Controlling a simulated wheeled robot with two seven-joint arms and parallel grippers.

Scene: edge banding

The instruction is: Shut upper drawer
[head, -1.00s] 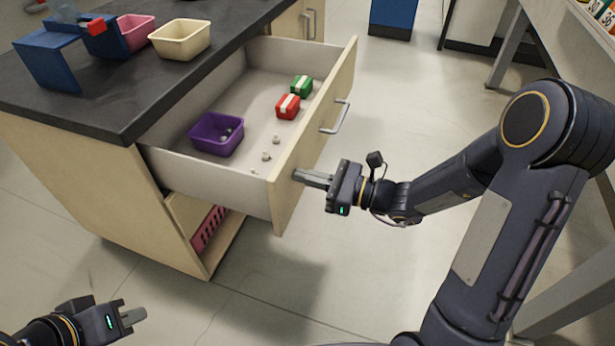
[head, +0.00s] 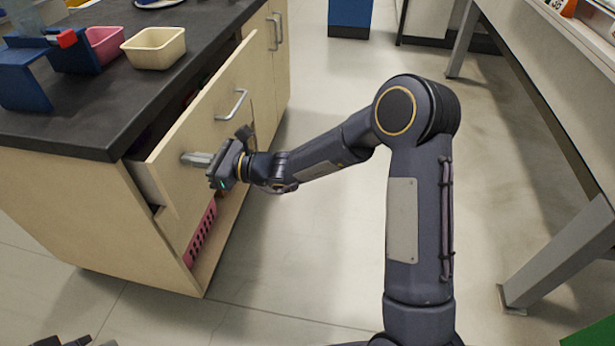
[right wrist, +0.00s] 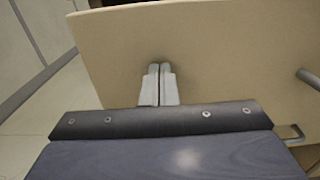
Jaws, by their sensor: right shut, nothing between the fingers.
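In the right wrist view the closed fingers (right wrist: 159,82) point at the pale drawer front (right wrist: 210,50). The drawer's contents are mostly hidden. My left gripper (head: 85,342) barely shows at the bottom edge.
On the dark countertop (head: 120,100) stand a cream bin (head: 154,48), a pink bin (head: 104,45) and a blue stand (head: 22,80). A pink perforated basket (head: 201,235) sits in the lower opening. A table (head: 560,120) stands at right. The floor between is clear.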

